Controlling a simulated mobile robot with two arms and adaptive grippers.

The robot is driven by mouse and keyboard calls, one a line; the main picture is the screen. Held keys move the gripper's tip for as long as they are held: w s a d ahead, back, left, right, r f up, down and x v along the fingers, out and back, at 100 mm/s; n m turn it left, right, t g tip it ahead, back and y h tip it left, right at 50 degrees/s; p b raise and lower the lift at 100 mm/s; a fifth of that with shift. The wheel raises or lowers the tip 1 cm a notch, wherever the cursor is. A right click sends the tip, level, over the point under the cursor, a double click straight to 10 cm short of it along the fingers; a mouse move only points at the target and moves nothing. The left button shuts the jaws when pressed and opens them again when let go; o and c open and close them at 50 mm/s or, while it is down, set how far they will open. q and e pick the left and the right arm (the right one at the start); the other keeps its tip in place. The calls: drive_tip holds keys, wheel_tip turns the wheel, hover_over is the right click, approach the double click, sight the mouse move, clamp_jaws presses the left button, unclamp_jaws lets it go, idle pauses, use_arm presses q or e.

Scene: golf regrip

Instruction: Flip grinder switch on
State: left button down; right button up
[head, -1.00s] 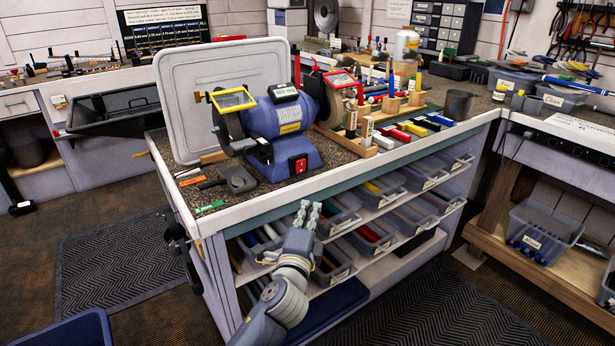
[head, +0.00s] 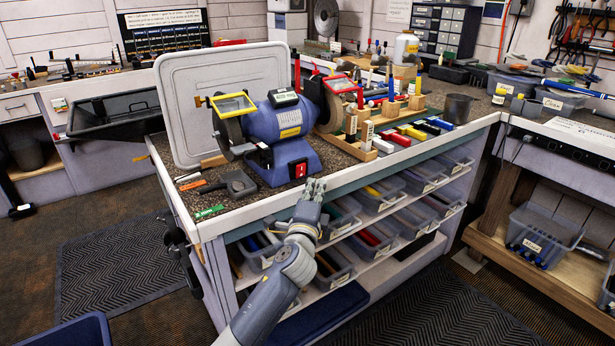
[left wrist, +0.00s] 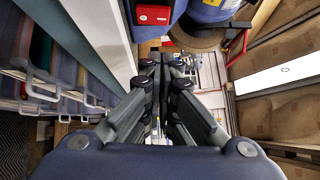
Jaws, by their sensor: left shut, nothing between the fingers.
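The blue bench grinder (head: 278,125) stands on the workbench near its front left corner. Its red switch (head: 299,171) is on the front of the base, facing the bench's front edge. In the left wrist view the red switch (left wrist: 154,14) is at the top, beyond the fingertips and left of centre. My left gripper (head: 316,187) is shut and empty, just in front of the bench edge, below and slightly right of the switch, apart from it. In the left wrist view its fingers (left wrist: 160,62) are together. My right gripper is not in view.
The bench's white front edge (head: 350,178) lies close to my left gripper. Labelled plastic bins (head: 375,240) fill the shelves below. A black tool (head: 238,184) lies left of the grinder; a wooden rack (head: 364,155) stands right.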

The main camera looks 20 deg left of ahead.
sight(301, 171)
use_arm(q)
drive_tip(key=shift+w+a+r+p, duration=0.15)
drive_tip(key=shift+w+a+p, duration=0.05)
drive_tip(key=shift+w+a, duration=0.75)
drive_tip(key=shift+w+a+r+p, duration=0.15)
drive_tip(key=shift+w+a, duration=0.55)
drive_tip(key=shift+w, duration=0.35)
drive_tip(key=shift+w+a+r, duration=0.15)
drive_tip(key=shift+a+r, duration=0.05)
drive_tip(key=shift+a, duration=0.05)
drive_tip(key=shift+d, duration=0.1)
